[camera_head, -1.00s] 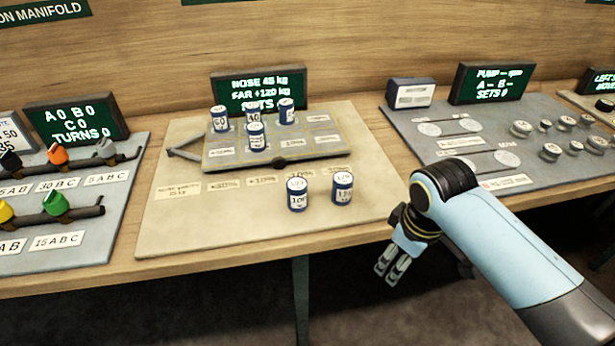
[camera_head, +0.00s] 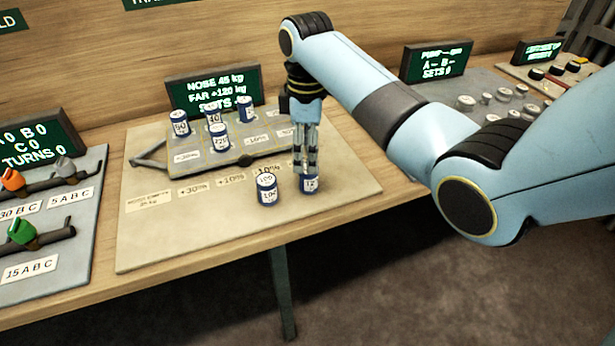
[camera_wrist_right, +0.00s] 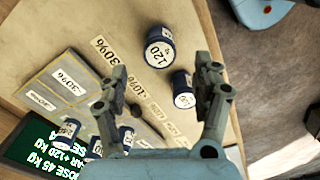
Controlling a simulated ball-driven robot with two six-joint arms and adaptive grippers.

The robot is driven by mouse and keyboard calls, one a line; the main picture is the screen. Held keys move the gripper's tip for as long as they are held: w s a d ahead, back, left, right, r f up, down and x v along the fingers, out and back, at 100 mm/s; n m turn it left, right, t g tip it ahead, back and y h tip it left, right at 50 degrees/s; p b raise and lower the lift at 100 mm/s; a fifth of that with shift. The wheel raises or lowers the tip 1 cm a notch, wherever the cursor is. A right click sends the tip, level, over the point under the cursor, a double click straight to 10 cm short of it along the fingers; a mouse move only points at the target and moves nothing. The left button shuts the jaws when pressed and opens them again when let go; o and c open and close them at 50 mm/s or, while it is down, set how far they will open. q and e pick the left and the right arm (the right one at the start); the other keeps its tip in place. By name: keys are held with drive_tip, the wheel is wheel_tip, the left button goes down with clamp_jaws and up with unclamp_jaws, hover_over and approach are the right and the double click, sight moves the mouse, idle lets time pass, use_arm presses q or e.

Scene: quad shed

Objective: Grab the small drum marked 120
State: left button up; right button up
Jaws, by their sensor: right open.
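The small drum marked 120 (camera_head: 310,184) is blue with white bands and stands on the front of the beige board. My right gripper (camera_head: 305,168) points down over it, its fingers covering the drum's upper part in the head view. In the right wrist view my right gripper (camera_wrist_right: 158,75) is open, with nothing held. There the drum marked 120 (camera_wrist_right: 158,48) shows its label just ahead of the gap between the fingers. A drum marked 100 (camera_head: 267,188) stands close to its left, and in the wrist view a second drum (camera_wrist_right: 183,90) sits near one finger. My left gripper is out of view.
Several small drums, one of them the drum (camera_head: 219,137), stand on the raised tray (camera_head: 250,160) behind. The board (camera_head: 170,240) is bare at front left. Colored valves (camera_head: 22,230) lie left.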

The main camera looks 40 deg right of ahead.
sight(309, 178)
wheel_tip(309, 178, down, 6)
drive_tip(key=shift+f, duration=0.15)
drive_tip(key=shift+c, duration=0.2)
drive_tip(key=c, duration=1.3)
